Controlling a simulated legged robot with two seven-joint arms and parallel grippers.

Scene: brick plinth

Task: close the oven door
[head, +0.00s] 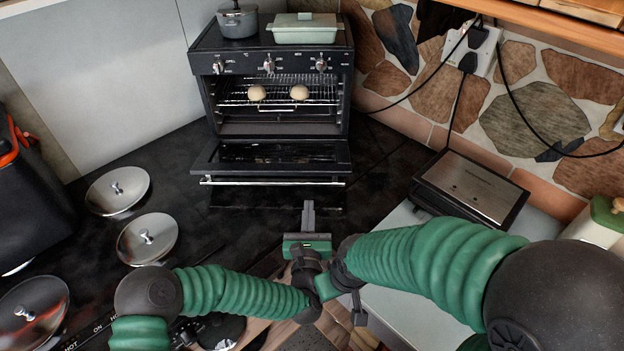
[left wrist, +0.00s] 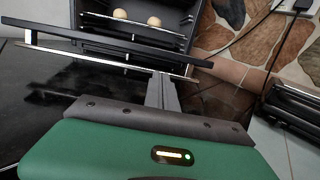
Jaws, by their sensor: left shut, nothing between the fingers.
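The small black oven (head: 278,122) stands at the back. Its door (head: 275,156) is folded down open toward me, with a silver handle bar (head: 270,181) along its front edge. Two round bread rolls (head: 278,92) sit on the rack inside. My left gripper (head: 307,207) is shut and empty, pointing at the oven from just in front of the right part of the door. In the left wrist view, its fingers (left wrist: 162,92) reach up near the door's edge (left wrist: 110,54); I cannot tell whether they touch. My right gripper is mostly hidden where the arms cross.
A grey pot (head: 238,22) and a pale green dish (head: 305,30) stand on the oven. Several silver lids (head: 147,239) lie at the left. A metal-topped grill (head: 471,187) stands at the right, with cables and a stone wall behind it.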

